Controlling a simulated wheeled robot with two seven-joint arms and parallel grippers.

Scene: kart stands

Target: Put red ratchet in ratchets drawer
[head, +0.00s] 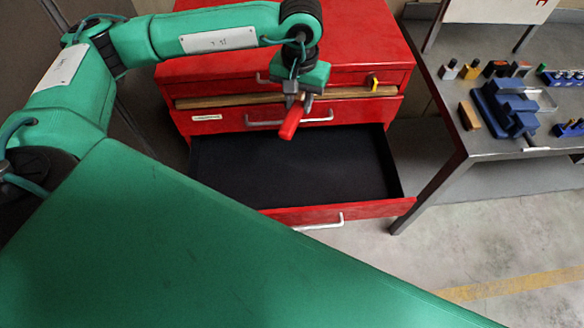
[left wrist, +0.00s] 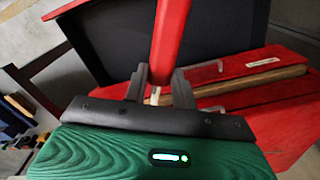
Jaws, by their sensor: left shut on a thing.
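The red ratchet (head: 291,121) is held in my left gripper (head: 293,99), which is shut on it. The ratchet hangs tilted over the back part of the open drawer (head: 290,170). In the left wrist view the red handle of the ratchet (left wrist: 170,40) stands between the two fingers of my left gripper (left wrist: 158,85). The drawer is pulled out of the red cabinet (head: 300,50); its dark interior looks empty. A small label (head: 207,117) on the front of the drawer above is too small to read. My right gripper is not in view.
A wooden strip (head: 230,101) runs across the cabinet front, near a yellow tag (head: 374,83). A metal workbench (head: 470,135) at the right holds a blue vise (head: 506,107) and several small items. Bare floor lies in front at right.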

